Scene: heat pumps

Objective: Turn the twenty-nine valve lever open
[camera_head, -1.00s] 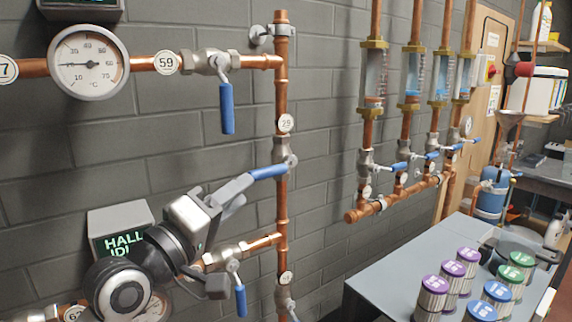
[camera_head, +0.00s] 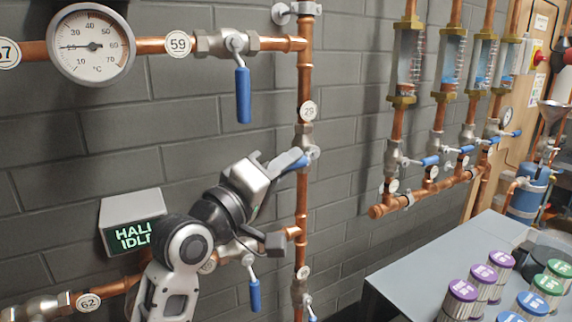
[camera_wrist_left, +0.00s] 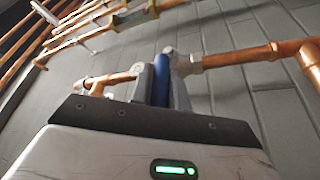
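The valve with the round 29 tag (camera_head: 308,110) sits on the vertical copper pipe. Its blue lever (camera_head: 297,164) points left and slightly down from the valve, across the pipe's line. My left gripper (camera_head: 288,160) reaches it from the lower left, and its fingers cover much of the lever. In the left wrist view the blue lever (camera_wrist_left: 162,80) stands between the two grey fingers, with no clear gap beside it, so the gripper looks shut on it. The lever's far end is partly hidden. My right gripper is not in view.
A dial gauge (camera_head: 93,45) and the 59 valve with a hanging blue lever (camera_head: 243,95) are above. Another blue lever (camera_head: 254,294) hangs below my wrist. A display box (camera_head: 132,222) is on the wall. A grey bench (camera_head: 420,275) with several cans stands at lower right.

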